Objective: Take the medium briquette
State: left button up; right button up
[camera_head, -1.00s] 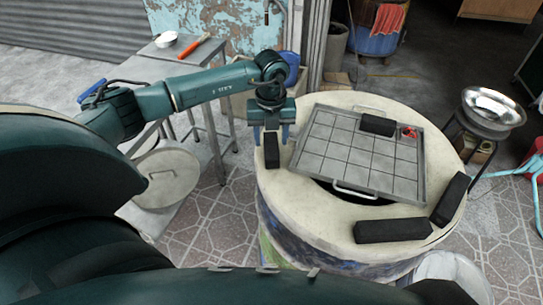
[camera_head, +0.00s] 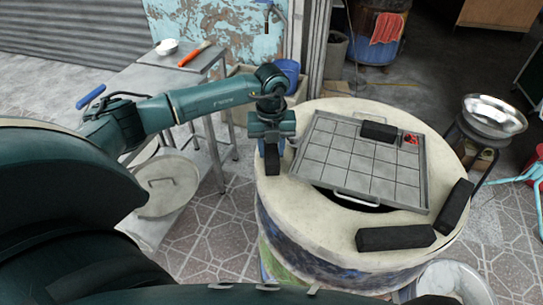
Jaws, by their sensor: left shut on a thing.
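A dark, block-shaped briquette (camera_head: 272,160) stands at the left side of the barrel oven's pale round top (camera_head: 318,206). My left gripper (camera_head: 272,147) points down over it and is shut on it, with a finger on each side. The gripper hides the briquette's upper part. Another black briquette (camera_head: 379,131) lies on the back of the square grate. A longer one (camera_head: 396,238) lies on the front rim, and one more (camera_head: 455,205) on the right rim. My right gripper is not in view.
The square metal grate (camera_head: 345,160) covers the oven's middle, with a small red thing (camera_head: 410,139) at its back right corner. A shiny metal bowl (camera_head: 494,115) stands to the right. A metal table (camera_head: 180,52) with a red-handled tool (camera_head: 195,54) is behind my left arm.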

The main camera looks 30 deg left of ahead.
aim_at(271, 151)
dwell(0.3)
pick_arm(q)
notch_tip(271, 151, up, 7)
jog(key=p, duration=0.5)
jog(key=shift+r, duration=0.1)
